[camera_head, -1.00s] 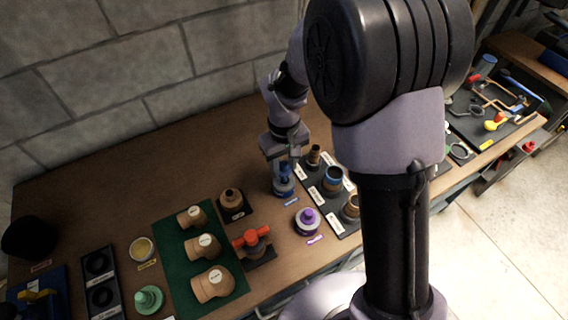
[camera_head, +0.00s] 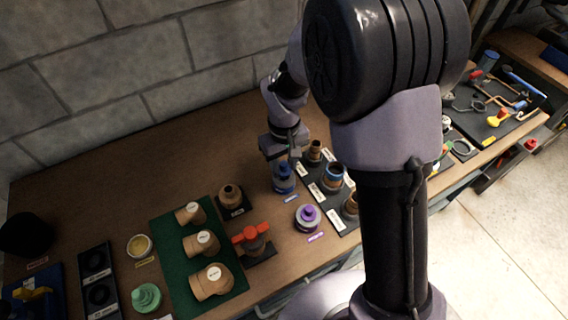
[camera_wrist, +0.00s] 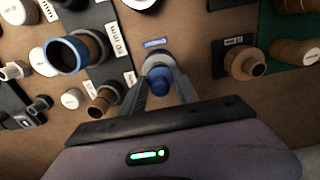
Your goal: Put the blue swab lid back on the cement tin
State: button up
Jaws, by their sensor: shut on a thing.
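The blue swab lid (camera_wrist: 158,78) is between the fingers of my gripper (camera_wrist: 160,92) in the wrist view, and the jaws are shut on it. In the head view the blue lid (camera_head: 284,170) shows just below my gripper (camera_head: 284,158). The cement tin (camera_head: 284,184) is directly under the lid, with its blue body partly visible. The lid appears to be at the tin's top; whether it is fully seated cannot be told. In the wrist view the tin is mostly hidden behind the lid and fingers, with a blue label (camera_wrist: 155,43) beside it.
A purple-topped tin (camera_head: 307,216) stands nearby to the lower right. A dark mat (camera_head: 318,192) with brown fittings lies close on the right. A red-handled valve (camera_head: 250,238) and a green mat (camera_head: 176,238) with elbows lie left. Bare bench is free behind.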

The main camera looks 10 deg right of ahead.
jog(key=shift+f, duration=0.1)
jog(key=shift+f+b, duration=0.8)
jog(key=shift+f, duration=0.1)
jog(key=shift+f, duration=0.15)
dwell(0.4)
jog(key=o, duration=1.1)
jog(key=o, duration=0.4)
